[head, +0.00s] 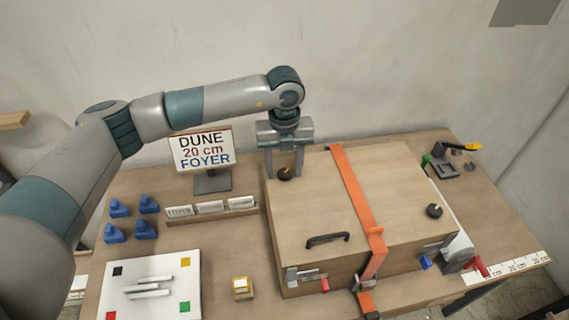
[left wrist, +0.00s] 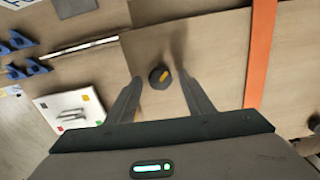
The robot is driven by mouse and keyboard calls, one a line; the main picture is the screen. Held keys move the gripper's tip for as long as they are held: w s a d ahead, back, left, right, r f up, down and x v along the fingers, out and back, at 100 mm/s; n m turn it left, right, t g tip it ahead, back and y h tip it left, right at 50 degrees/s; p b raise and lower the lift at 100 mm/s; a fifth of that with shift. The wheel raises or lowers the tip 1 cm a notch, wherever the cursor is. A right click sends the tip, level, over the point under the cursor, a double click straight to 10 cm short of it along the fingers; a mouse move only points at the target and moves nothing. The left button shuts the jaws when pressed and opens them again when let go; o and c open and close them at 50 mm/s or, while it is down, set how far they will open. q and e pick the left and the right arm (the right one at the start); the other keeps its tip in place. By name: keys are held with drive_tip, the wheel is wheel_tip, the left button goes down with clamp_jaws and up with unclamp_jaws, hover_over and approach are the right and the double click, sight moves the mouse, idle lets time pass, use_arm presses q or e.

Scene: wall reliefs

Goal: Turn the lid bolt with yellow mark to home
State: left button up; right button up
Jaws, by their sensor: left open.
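A dark round lid bolt (head: 285,173) stands on the back left part of the wooden box lid (head: 330,205). In the left wrist view the bolt (left wrist: 159,79) shows a yellow mark on top, slanting from lower left to upper right. A second dark bolt (head: 434,211) with a small pale mark stands on the lid's right side. My left gripper (head: 284,171) points down with its fingers on either side of the first bolt. It is open, and the wrist view shows gaps between both fingers and the bolt. No home mark can be made out. My right gripper is out of view.
An orange strap (head: 352,190) crosses the lid right of my gripper. A black handle (head: 327,240) lies toward the front. A sign (head: 203,150), blue parts (head: 146,204) and a white board (head: 150,285) stand left of the box.

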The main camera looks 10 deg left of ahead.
use_arm(q)
drive_tip(key=shift+f, duration=0.1)
drive_tip(key=shift+c, duration=0.6)
drive_tip(key=c, duration=0.9)
